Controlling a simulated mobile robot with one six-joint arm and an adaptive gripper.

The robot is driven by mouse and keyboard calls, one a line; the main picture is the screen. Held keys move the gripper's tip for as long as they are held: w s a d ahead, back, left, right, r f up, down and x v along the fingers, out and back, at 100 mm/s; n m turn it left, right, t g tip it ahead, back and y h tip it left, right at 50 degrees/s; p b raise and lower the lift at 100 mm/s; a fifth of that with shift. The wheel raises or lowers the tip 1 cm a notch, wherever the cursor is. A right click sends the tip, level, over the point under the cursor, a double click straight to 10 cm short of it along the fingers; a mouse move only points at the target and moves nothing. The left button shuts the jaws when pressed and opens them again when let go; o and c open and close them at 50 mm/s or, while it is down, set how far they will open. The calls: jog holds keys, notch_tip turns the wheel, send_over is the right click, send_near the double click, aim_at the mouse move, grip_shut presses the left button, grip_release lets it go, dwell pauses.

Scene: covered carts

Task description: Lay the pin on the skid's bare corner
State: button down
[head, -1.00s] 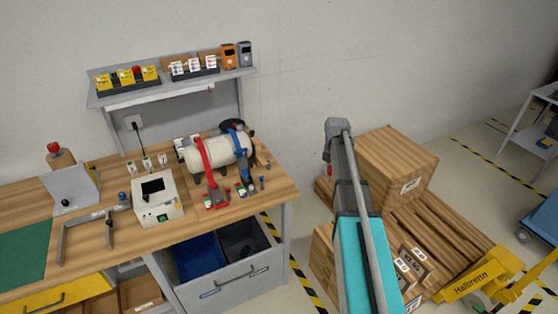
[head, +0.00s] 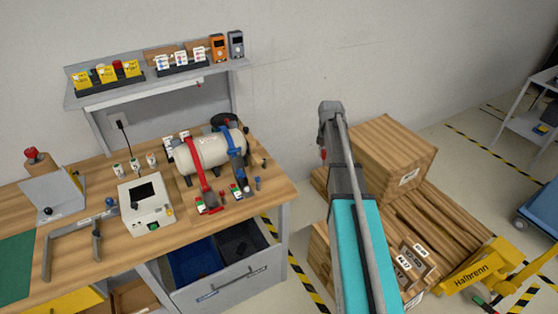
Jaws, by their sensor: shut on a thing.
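My arm reaches up from the bottom of the head view, and its end is beside the large wooden box. My gripper (head: 323,145) shows only as a sliver at the left of the arm's end; the arm hides the rest. A small red bit, apparently part of the held pin (head: 323,154), shows at its lower end; its shape is too small to make out. The skid (head: 445,224) is on the floor at the right, its slatted top bare on the right side. Boxes cover its back and front left. My gripper appears above its left side, height unclear.
A large wooden box (head: 395,150) and smaller labelled boxes (head: 417,256) stand on the skid. A yellow pallet truck (head: 478,272) is at its right end. A workbench (head: 270,190) with a tank (head: 207,152) is left. A blue cart (head: 540,215) stands far right.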

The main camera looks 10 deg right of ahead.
jog(key=shift+w+a, duration=0.1)
jog(key=shift+w, duration=0.1)
jog(key=shift+a+f, duration=0.1)
jog(key=shift+a, duration=0.05)
jog(key=shift+w+a+f+b, duration=0.1)
jog(key=shift+a+f+b, duration=0.1)
jog(key=shift+b, duration=0.15)
jog(key=w+a+f+m+t+y+b, duration=0.1)
jog(key=w+a+f+m+y+b, duration=0.1)
jog(key=a+y+b, duration=0.4)
jog(key=w+a+f+m+t+y+b, duration=0.1)
jog(key=w+a+f+m+y+b, duration=0.2)
jog(key=a+m+b, duration=0.4)
jog(key=shift+a+f+t+y+b, duration=0.2)
jog(key=shift+f+t+y+b, duration=0.3)
jog(key=shift+y+b, duration=0.9)
jog(key=shift+f, duration=0.3)
jog(key=shift+f+b, duration=3.05)
jog(key=shift+b, duration=0.25)
